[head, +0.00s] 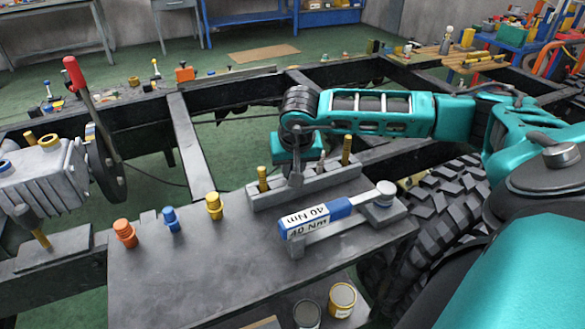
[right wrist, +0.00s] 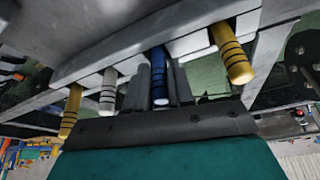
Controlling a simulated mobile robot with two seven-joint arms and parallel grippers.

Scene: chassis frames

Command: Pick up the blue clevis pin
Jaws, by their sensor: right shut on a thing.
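The blue clevis pin (right wrist: 158,72) has dark bands and shows in the right wrist view between my gripper's two dark fingers. My right gripper (head: 296,178) is shut on it, pointing down at the grey slotted rack (head: 318,183); the gripper also shows in the right wrist view (right wrist: 158,85). The pin's far end still meets the rack there. In the head view the gripper hides the pin. A gold pin (head: 262,178) stands on one side, a silver pin (head: 321,162) and another gold pin (head: 346,150) on the other. My left gripper is out of view.
A blue-and-white torque wrench (head: 318,216) lies in front of the rack. Orange (head: 125,232), blue (head: 171,219) and yellow (head: 214,206) fittings stand on the grey plate (head: 200,275). A red-handled lever (head: 82,85) rises at left, a tyre (head: 440,205) is at right.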

